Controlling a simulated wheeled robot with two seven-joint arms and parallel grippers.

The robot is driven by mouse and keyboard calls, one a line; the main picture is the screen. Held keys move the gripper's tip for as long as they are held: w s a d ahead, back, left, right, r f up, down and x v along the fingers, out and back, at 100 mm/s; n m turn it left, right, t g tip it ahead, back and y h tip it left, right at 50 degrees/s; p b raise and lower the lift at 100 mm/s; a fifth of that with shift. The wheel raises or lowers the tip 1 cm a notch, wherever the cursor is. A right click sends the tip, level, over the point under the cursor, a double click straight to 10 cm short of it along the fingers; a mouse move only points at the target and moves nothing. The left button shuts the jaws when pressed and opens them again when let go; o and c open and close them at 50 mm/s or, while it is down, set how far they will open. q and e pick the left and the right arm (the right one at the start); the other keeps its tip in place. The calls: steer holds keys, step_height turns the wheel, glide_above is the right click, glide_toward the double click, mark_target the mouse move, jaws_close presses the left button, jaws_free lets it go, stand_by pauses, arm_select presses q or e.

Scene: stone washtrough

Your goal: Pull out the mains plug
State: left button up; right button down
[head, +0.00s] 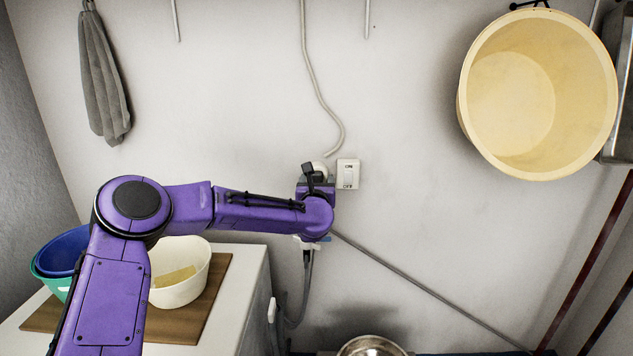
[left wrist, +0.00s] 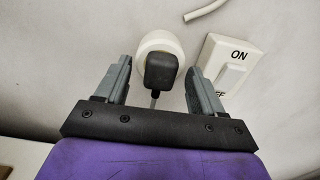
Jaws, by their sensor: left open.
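The mains plug (left wrist: 160,70) is a black block seated in a round white socket (left wrist: 160,42) on the wall, with a grey cord running down from it. My left gripper (left wrist: 162,80) is open, its two grey fingers on either side of the plug with a gap on each side. In the head view the left gripper (head: 314,178) is at the wall, mostly hidden behind my own wrist. There the plug shows only partly, and the socket's edge (head: 320,168) peeks out above. My right gripper is not in view.
An ON/OFF switch (head: 348,174) sits close to the right of the socket. A loose pipe (head: 318,85) ends above. Bowls (head: 180,268) stand on a board on the left counter. A yellow tub (head: 540,95) hangs at right, a grey cloth (head: 103,80) at left.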

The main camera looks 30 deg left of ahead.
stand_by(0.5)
arm_select(q)
steer(key=shift+b, duration=0.45)
stand_by(0.5)
steer(key=shift+b, duration=0.4)
jaws_close()
steer(key=shift+s+d, duration=0.1)
steer(key=shift+s, duration=0.1)
